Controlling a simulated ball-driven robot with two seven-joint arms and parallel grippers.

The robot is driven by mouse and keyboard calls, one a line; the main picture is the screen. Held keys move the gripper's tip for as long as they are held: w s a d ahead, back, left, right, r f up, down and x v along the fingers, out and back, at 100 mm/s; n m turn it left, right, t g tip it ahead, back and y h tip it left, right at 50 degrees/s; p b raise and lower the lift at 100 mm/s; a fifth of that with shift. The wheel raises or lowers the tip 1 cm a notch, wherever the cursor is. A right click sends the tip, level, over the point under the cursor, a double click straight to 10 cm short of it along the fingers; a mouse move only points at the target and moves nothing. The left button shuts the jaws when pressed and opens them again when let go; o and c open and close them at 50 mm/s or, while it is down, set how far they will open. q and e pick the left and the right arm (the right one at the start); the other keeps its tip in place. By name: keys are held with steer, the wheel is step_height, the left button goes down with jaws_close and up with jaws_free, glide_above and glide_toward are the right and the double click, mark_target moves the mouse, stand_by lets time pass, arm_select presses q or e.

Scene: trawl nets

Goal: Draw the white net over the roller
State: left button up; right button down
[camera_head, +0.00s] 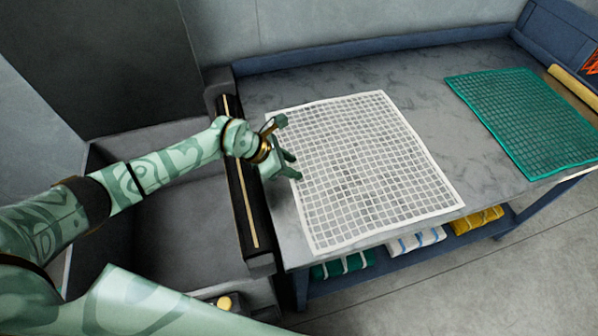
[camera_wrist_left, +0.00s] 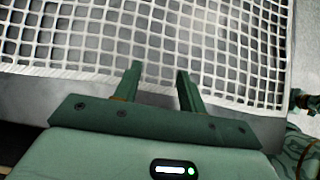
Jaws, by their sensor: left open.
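The white net (camera_head: 362,165) lies flat on the grey marbled table, its left edge close to the table's left end. The black roller (camera_head: 236,150) with a pale yellow stripe runs along that end, and my left forearm crosses above it. My left gripper (camera_head: 288,137) is open at the net's left edge, with its fingers apart. In the left wrist view the open fingers (camera_wrist_left: 159,75) point over the net's edge band (camera_wrist_left: 75,73), with nothing visible held between them. Part of what looks like my right arm's end (camera_wrist_left: 305,100) shows at that view's right edge; its jaws are unclear.
A teal net (camera_head: 525,120) lies on the right of the table (camera_head: 415,90), beside a tan roll (camera_head: 575,88). A dark grey bin (camera_head: 170,200) stands left of the roller. Folded green, white and yellow bundles (camera_head: 415,240) sit on the shelf below.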

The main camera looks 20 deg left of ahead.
arm_select(q)
steer(key=shift+d+f, duration=0.1)
steer(key=shift+f, duration=0.05)
steer(key=shift+s+f, duration=0.1)
steer(key=shift+s, duration=0.05)
jaws_close()
arm_select(e)
steer(key=shift+s+f, duration=0.1)
steer(key=shift+s, duration=0.3)
